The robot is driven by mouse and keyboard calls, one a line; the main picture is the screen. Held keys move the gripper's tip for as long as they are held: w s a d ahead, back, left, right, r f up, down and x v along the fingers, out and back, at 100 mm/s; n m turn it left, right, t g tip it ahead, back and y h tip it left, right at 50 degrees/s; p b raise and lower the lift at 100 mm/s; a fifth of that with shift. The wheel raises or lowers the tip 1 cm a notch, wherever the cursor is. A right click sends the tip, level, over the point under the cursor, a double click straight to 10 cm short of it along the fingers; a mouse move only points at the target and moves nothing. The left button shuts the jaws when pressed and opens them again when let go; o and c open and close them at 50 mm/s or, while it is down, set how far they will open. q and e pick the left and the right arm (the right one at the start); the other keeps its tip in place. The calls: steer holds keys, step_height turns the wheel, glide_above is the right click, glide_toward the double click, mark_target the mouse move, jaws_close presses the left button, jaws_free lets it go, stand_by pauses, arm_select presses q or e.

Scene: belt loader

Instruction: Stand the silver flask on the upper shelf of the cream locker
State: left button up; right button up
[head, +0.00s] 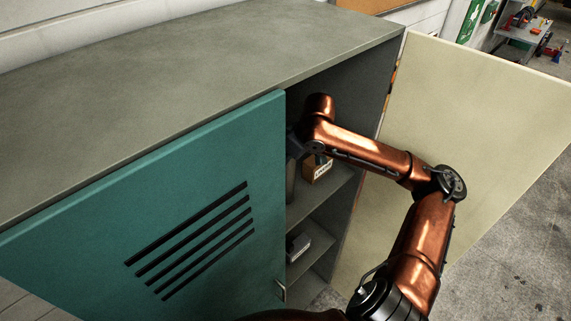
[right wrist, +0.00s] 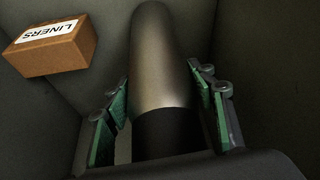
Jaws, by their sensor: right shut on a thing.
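The silver flask (right wrist: 160,70), with a black section at its near end, lies between the green pads of my right gripper (right wrist: 160,92), which is shut on it. In the head view my right gripper (head: 294,148) is inside the open locker compartment, partly hidden by the teal door's edge. A narrow grey sliver below it looks like the flask (head: 290,183), seemingly upright. The upper shelf (head: 326,187) shows beside it; I cannot tell whether the flask touches it. The cream door (head: 470,130) stands open at the right. My left gripper is out of view.
A brown LINERS box (head: 317,169) sits on the upper shelf, also in the right wrist view (right wrist: 52,48), left of and apart from the flask. A grey box (head: 298,247) is on the shelf below. The teal door (head: 200,170) is beside the opening on the left.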

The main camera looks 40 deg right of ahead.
steer(key=o, duration=1.6)
steer(key=shift+o, duration=0.2)
steer(key=shift+b+v, duration=0.95)
steer(key=shift+v, duration=2.9)
